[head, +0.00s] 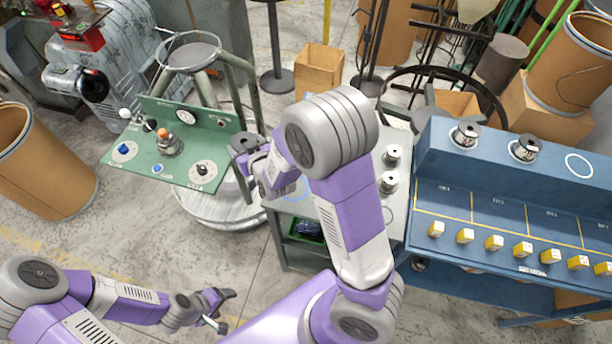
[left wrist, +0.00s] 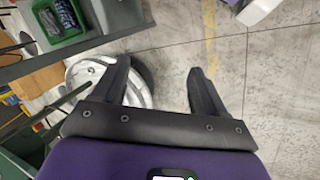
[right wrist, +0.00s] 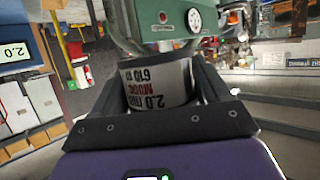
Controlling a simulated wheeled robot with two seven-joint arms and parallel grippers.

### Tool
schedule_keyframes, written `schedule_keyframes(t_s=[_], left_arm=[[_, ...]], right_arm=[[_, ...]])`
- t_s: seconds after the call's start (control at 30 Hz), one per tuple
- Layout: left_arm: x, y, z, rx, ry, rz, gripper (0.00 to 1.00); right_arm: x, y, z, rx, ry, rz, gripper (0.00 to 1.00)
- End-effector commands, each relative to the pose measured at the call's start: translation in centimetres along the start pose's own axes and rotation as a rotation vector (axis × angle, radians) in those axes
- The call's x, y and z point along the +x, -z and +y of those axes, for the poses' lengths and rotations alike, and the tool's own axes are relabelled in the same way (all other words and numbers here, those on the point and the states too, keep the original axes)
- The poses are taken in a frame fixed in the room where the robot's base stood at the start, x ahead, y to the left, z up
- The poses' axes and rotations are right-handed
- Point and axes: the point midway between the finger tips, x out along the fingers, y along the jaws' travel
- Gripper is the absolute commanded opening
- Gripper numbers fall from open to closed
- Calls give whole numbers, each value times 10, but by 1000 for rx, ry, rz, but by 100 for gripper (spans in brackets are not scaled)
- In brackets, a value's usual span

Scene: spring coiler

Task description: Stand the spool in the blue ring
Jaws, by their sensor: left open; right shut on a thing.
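My right gripper (head: 250,160) is shut on a spool (right wrist: 155,85) with a white label reading 2.0 mm and "music". In the head view it is beside the green panel, at the left end of the grey table, partly hidden by my arm. A blue ring (head: 297,190) shows partly on the grey table, close to the right gripper.
Two spools (head: 391,168) stand on the grey table (head: 365,225). Two more (head: 495,142) stand on the blue bench (head: 440,150), above a row of yellow boxes (head: 494,243). A green control panel (head: 195,170) with knobs stands left of the right gripper.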

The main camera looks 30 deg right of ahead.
Motion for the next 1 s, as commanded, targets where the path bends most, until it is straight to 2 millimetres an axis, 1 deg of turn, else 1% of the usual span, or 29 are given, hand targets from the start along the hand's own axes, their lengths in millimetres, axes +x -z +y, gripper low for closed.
schedule_keyframes(t_s=[0.03,0.07,0.23,0.37,0.5,0.63,0.8,0.9,1.0], left_arm=[[-3,0,1,-1,0,-1,81],[-4,0,1,-1,1,-1,85],[-12,-1,4,-1,1,-1,85],[-19,-1,6,-1,1,-1,85],[-25,-1,9,-1,1,-1,85],[-31,-2,11,-1,1,0,85],[-36,-2,13,-1,0,0,85],[-38,-2,14,-1,0,0,85],[-38,-2,14,-1,0,0,85]], right_arm=[[1,2,2,16,-30,2,29],[2,2,5,30,-55,2,29],[4,-3,28,132,-262,-2,29],[-3,-11,49,212,-445,-1,29],[-18,-22,66,290,-644,1,29],[-37,-35,77,355,-822,4,29],[-62,-51,84,417,-1005,7,29],[-73,-57,85,440,-1073,8,29],[-78,-63,86,454,-1111,7,29]])
